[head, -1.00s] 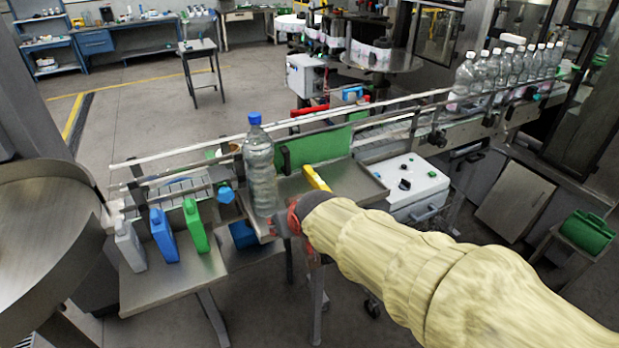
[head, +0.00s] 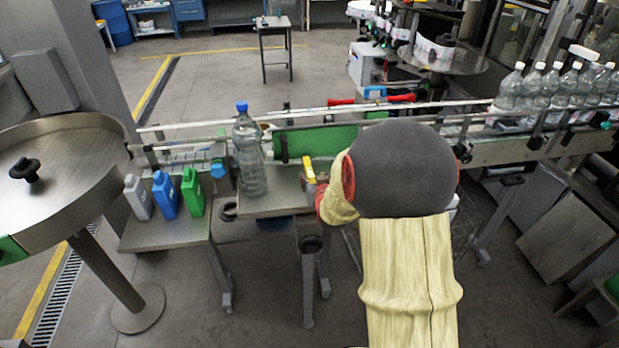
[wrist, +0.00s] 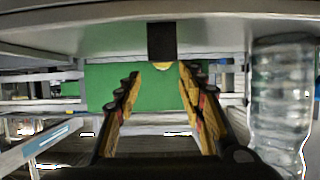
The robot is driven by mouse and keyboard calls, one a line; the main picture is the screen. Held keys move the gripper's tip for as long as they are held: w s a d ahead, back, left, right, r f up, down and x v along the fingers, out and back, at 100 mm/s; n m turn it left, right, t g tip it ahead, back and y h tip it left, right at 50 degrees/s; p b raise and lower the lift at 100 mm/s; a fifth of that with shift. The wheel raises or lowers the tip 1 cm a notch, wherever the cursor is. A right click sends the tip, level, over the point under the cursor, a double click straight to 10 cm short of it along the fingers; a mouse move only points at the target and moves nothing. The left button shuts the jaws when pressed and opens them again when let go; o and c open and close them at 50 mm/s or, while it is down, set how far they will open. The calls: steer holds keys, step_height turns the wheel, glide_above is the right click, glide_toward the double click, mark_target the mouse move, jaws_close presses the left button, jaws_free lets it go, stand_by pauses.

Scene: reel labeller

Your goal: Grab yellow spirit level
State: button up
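The level lies ahead, roughly in line with the gap. In the head view my arm hides most of the gripper and part of the tray.
A clear bottle with a blue cap (head: 249,150) stands on the tray left of the level; it also shows in the wrist view (wrist: 282,100). A green panel (head: 318,141) stands behind.

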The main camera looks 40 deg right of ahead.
mark_target(310, 173)
steer(key=shift+x, duration=3.15)
steer(key=shift+a+f, duration=0.1)
steer(key=shift+a, duration=0.1)
steer(key=shift+c, duration=0.2)
jaws_close()
